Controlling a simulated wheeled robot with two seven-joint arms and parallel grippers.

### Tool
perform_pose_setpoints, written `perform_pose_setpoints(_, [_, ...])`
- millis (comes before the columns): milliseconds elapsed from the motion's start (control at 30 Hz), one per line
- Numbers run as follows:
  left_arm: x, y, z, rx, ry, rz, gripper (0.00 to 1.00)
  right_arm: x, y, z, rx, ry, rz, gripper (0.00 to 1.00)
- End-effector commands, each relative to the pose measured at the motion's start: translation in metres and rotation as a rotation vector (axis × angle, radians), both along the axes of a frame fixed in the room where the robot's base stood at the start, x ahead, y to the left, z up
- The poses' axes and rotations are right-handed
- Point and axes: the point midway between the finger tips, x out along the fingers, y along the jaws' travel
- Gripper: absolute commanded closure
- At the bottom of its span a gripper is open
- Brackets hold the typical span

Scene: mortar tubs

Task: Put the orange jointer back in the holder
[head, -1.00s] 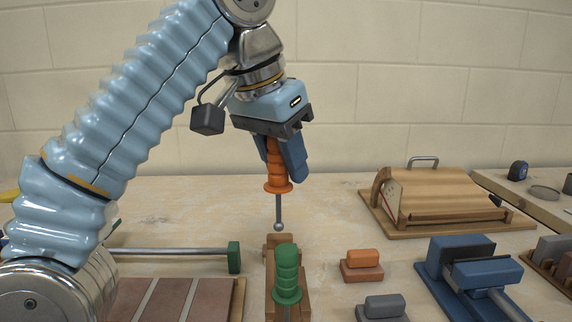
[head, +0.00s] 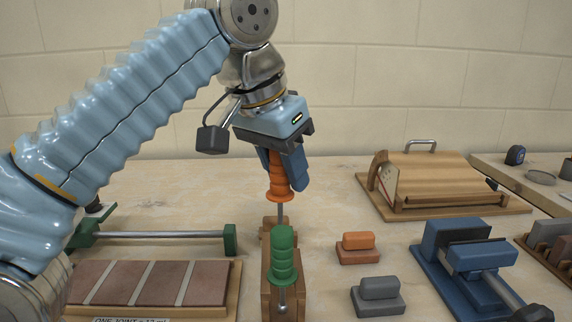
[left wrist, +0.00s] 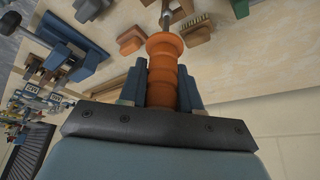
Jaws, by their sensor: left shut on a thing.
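The orange jointer (head: 278,180) has a ridged orange handle and a thin metal shaft that points down. My left gripper (head: 286,170) is shut on its handle; the handle also shows between the blue fingers in the left wrist view (left wrist: 164,75). The wooden holder (head: 266,285) stands on the table below. The jointer is upright over the holder's far part, with its shaft (head: 281,212) reaching down to that part. The shaft's tip is hidden behind the green handle, so I cannot tell how deep it sits. A green-handled jointer (head: 284,258) stands at the holder's near part.
A green-ended metal bar (head: 160,235) and a board of brown tiles (head: 150,284) lie left of the holder. Orange (head: 358,246) and grey (head: 379,294) blocks, a blue clamp-like tool (head: 468,262) and a wooden box (head: 440,185) lie right. Bare tabletop lies behind the holder.

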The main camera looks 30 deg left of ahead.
Motion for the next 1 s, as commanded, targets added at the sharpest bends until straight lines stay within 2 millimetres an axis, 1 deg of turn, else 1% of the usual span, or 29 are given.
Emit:
perform_pose_setpoints(533, [0.000,0.000,-0.002,0.000,0.000,0.000,0.98,0.000,0.000,-0.002,0.000,0.000,0.000,0.55])
perform_pose_setpoints(1000, [0.000,0.001,-0.028,0.000,0.000,0.001,0.98,0.000,0.000,-0.021,0.000,0.000,0.000,0.55])
